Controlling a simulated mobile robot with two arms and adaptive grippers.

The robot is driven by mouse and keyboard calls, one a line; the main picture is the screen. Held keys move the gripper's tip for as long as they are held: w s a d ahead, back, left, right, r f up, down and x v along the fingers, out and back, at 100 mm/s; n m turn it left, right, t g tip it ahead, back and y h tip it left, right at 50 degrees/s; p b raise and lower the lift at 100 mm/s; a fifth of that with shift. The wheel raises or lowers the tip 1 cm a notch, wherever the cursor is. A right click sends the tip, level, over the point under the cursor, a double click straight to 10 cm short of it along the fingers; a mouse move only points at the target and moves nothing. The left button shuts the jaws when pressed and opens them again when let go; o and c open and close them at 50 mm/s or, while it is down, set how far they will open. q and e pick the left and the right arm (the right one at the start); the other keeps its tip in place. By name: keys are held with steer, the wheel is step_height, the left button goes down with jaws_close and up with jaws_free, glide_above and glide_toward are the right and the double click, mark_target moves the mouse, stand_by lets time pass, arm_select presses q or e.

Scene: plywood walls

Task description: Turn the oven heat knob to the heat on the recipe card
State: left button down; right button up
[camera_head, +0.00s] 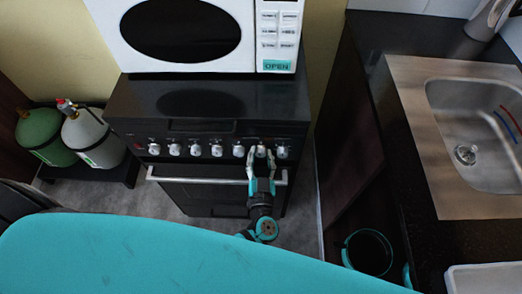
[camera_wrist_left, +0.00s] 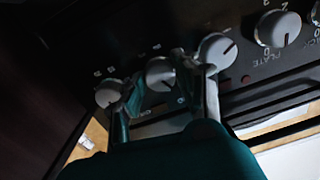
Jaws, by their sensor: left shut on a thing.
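The black oven (camera_head: 215,98) stands under the microwave, with a row of white knobs along its front. My left gripper (camera_head: 260,160) reaches up to the front panel and is shut on the second knob from the right (camera_head: 261,151). In the left wrist view its two fingers (camera_wrist_left: 165,85) sit on either side of that knob (camera_wrist_left: 160,73), which has a pointer line. Neighbouring knobs (camera_wrist_left: 217,49) are clear of the fingers, though one is close. The markings around the held knob are too dark to read. No recipe card shows. My right gripper is not in view.
The oven's handle bar (camera_head: 205,181) runs below the knobs, close under my left gripper. A white microwave (camera_head: 215,40) sits on top. Gas bottles (camera_head: 92,137) stand at the left. A counter with a sink (camera_head: 470,155) and a dark bin (camera_head: 367,252) are at the right.

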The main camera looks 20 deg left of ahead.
arm_select(q)
steer(key=n, duration=0.3)
steer(key=shift+n, duration=0.4)
steer(key=n, duration=0.2)
steer(key=shift+n+h, duration=0.3)
steer(key=shift+h, duration=0.1)
steer(key=n, duration=0.2)
steer(key=shift+n, duration=0.3)
steer(key=n+b, duration=0.1)
steer(key=n, duration=0.2)
steer(key=shift+a, duration=0.1)
steer(key=n+b, duration=0.1)
steer(key=n, duration=0.3)
steer(key=shift+f+b, duration=0.1)
steer(key=shift+b, duration=0.2)
steer(key=n+b, duration=0.1)
steer(key=n, duration=0.1)
steer(key=shift+a+n, duration=0.1)
steer(key=shift+n, duration=0.2)
steer(key=n+b, duration=0.2)
steer(key=n, duration=0.2)
steer(key=shift+f+h+b, duration=0.1)
steer(key=shift+h+b, duration=0.3)
steer(key=shift+n+t+b, duration=0.3)
steer(key=shift+n+b, duration=0.45)
steer(key=shift+n, duration=0.65)
